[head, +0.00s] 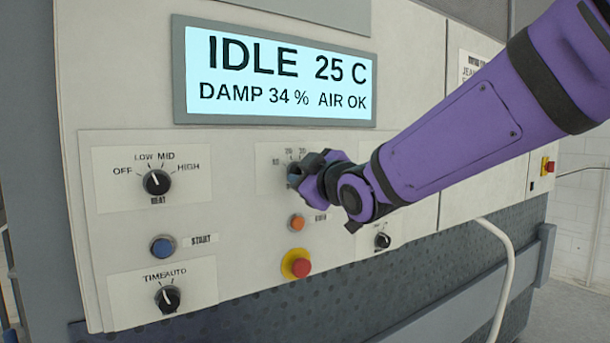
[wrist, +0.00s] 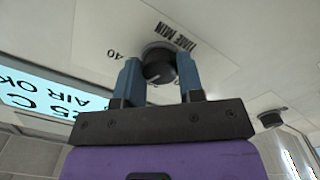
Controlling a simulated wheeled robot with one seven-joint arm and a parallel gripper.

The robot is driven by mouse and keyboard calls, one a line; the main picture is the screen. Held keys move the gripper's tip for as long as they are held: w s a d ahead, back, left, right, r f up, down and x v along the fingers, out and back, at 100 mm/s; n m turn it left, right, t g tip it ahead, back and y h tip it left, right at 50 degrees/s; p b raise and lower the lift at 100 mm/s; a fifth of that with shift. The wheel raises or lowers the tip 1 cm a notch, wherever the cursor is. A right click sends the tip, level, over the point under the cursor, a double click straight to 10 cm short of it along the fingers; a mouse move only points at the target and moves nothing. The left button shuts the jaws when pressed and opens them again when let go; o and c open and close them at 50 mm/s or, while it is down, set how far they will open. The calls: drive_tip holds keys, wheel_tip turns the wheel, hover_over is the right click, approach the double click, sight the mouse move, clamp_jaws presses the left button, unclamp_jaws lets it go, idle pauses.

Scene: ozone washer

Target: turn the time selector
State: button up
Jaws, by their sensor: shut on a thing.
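The time selector (wrist: 158,63) is a dark round knob with a light pointer line, on a white plate marked TIME MIN in the wrist view. My gripper (head: 300,172) is at this knob in the head view and hides most of it there. In the wrist view its two blue fingers stand on either side of the knob and are shut on it. The number 40 shows left of the knob in the wrist view. The setting under the pointer cannot be read.
The display (head: 280,75) reads IDLE 25 C, DAMP 34 %, AIR OK. Nearby are the heat knob (head: 157,182), blue start button (head: 163,248), time/auto knob (head: 168,299), orange button (head: 297,222), red button (head: 301,267) and another black knob (head: 382,240).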

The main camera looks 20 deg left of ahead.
drive_tip(key=shift+m, duration=3.9)
drive_tip(key=o, duration=0.9)
